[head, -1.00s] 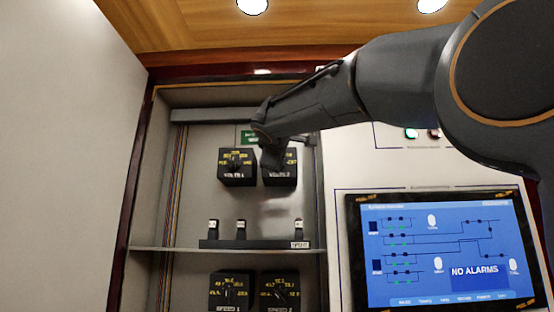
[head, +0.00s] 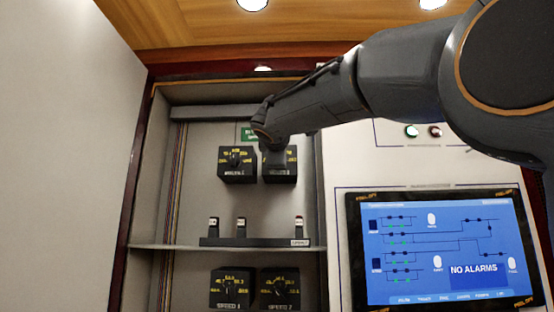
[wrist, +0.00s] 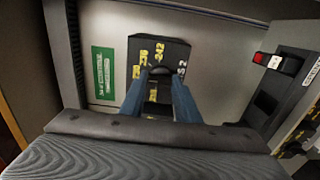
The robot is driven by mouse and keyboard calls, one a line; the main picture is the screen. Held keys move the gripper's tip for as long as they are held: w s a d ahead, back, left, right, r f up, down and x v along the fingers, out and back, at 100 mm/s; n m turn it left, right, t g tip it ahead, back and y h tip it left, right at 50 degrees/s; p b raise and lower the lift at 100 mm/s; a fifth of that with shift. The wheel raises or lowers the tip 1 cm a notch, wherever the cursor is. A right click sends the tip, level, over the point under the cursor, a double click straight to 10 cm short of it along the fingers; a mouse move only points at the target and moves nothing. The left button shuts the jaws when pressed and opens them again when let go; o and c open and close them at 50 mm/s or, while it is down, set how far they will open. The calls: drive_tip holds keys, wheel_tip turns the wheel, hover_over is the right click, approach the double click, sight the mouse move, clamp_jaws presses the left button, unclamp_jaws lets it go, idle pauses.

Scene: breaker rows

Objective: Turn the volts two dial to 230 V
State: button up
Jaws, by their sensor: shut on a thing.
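The volts two dial (head: 291,172) is a black block with yellow markings, at the upper right in the cabinet in the head view. My gripper (head: 276,158) is in front of it and covers its knob and part of its face. In the wrist view the dial block (wrist: 176,50) appears turned sideways, and my gripper's two bluish fingers (wrist: 160,92) are shut on the dark knob between them. The knob's pointer and the value it points at are hidden or too small to read.
The volts one dial (head: 237,164) is close by on the left. Below are a row of small switches (head: 241,228), a shelf (head: 170,248) and two lower dials (head: 280,290). The cabinet's right wall is near my gripper. A screen (head: 445,250) reads NO ALARMS.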

drive_tip(key=shift+f, duration=0.1)
drive_tip(key=o, duration=1)
drive_tip(key=s+b, duration=0.3)
drive_tip(key=s, duration=0.4)
drive_tip(key=shift+s+a+b, duration=0.1)
drive_tip(key=shift+s+b, duration=0.2)
drive_tip(key=shift+s, duration=0.1)
drive_tip(key=shift+a, duration=0.1)
